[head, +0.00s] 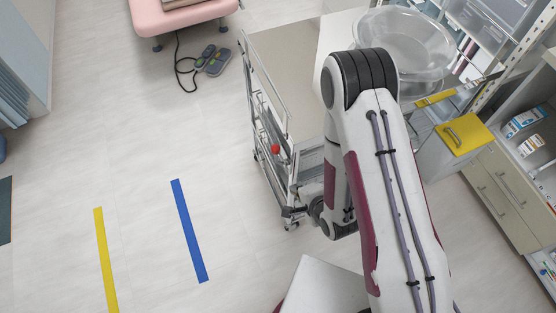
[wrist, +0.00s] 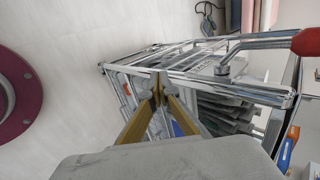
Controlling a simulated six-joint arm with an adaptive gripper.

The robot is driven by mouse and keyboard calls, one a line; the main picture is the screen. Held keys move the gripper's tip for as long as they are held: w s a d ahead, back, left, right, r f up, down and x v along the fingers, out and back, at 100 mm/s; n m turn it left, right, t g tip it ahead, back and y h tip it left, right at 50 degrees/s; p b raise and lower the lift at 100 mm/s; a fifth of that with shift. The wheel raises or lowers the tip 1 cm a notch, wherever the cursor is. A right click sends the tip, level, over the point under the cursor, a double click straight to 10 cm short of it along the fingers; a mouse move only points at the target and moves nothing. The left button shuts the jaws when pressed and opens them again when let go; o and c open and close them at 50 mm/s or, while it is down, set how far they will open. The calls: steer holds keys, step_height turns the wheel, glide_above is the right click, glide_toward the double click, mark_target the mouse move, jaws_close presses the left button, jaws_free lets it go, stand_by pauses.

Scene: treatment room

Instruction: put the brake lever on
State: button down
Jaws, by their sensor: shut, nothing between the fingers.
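The brake lever (wrist: 262,43) is a bright metal bar with a red grip (wrist: 307,41), at the top right of the wrist view. It bends down to a joint at the trolley's rail, and its grip runs off the right edge. In the head view the red end of the lever (head: 276,149) shows small against the trolley (head: 280,103). My gripper (wrist: 158,86) has yellowish fingers, shut and empty, tips together in front of the trolley frame. It is left of and below the lever in the wrist view, apart from it. My arm hides the gripper in the head view.
The metal trolley holds grey items (wrist: 235,105) inside its frame. A pedal control (head: 213,60) with a cable lies on the floor. A clear basin (head: 410,45) and a yellow-lidded bin (head: 465,134) stand at right. The floor left of the trolley is open, with yellow and blue tape strips.

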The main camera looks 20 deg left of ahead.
steer(key=shift+s+a+f+m+t+h, duration=0.55)
steer(key=shift+s+f+m+h, duration=0.35)
steer(key=shift+s+m+h, duration=1.1)
steer(key=s+r+m+t, duration=0.1)
steer(key=s+r+t, duration=0.3)
steer(key=r, duration=0.5)
steer(key=s+r+m+t, duration=0.1)
steer(key=s+r+t, duration=0.3)
steer(key=r, duration=0.5)
steer(key=shift+s+r+t, duration=0.15)
steer(key=shift+s+t, duration=0.05)
steer(key=shift+t, duration=0.65)
steer(key=shift+w, duration=0.15)
glide_above(278, 162)
steer(key=s+d, duration=0.1)
steer(key=s, duration=0.2)
steer(key=shift+s+d+f, duration=0.1)
steer(key=shift+f, duration=0.45)
steer(key=shift+s+d+f, duration=0.1)
steer(key=shift+f, duration=0.45)
